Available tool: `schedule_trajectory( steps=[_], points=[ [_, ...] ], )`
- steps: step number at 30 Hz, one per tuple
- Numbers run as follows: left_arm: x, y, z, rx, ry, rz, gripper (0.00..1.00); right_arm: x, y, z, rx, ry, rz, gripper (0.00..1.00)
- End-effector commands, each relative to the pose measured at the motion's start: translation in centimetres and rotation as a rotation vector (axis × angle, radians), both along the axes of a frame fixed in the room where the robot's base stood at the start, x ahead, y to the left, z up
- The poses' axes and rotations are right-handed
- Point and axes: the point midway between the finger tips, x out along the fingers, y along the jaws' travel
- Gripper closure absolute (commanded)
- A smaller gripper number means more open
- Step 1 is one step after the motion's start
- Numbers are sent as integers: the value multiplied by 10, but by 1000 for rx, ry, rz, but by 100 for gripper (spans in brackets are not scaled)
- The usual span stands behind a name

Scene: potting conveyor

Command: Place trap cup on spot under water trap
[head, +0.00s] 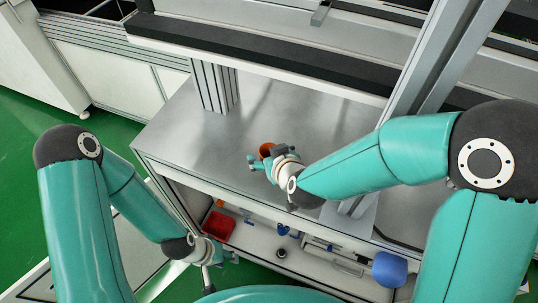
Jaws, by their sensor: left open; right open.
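A small orange-brown cup (266,149), which may be the trap cup, stands on the grey metal worktop (180,130). My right gripper (262,158) is open right at the cup, with its teal fingers close around the near side. Whether they touch the cup cannot be told, and the gripper hides its lower part. My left gripper (231,257) is open and low at the left, in front of the shelf below the worktop. The water trap and the spot under it cannot be made out.
The lower shelf (258,245) holds a red bin (217,227), a blue rounded object (389,269) and several small tools. A metal post (214,88) and a dark conveyor rail (250,63) stand behind the cup. The worktop left of the cup is clear.

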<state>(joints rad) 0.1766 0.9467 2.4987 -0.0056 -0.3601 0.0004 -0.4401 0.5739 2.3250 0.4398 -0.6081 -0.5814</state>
Motion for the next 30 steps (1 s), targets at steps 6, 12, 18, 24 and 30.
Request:
schedule_trajectory(
  steps=[6, 12, 18, 24, 30],
  points=[
    [0, 0, 0, 0, 0, 0, 59, 0, 0, 0, 0, 0, 0, 29],
    [0, 0, 0, 0, 0, 0, 59, 0, 0, 0, 0, 0, 0, 62],
    [0, 0, 0, 0, 0, 0, 59, 0, 0, 0, 0, 0, 0, 78],
    [0, 0, 1, 0, 0, 0, 59, 0, 0, 5, 1, -2, -1, 78],
    [0, 0, 9, 0, 0, 0, 59, 0, 1, 35, 4, -4, 0, 78]
  ],
)
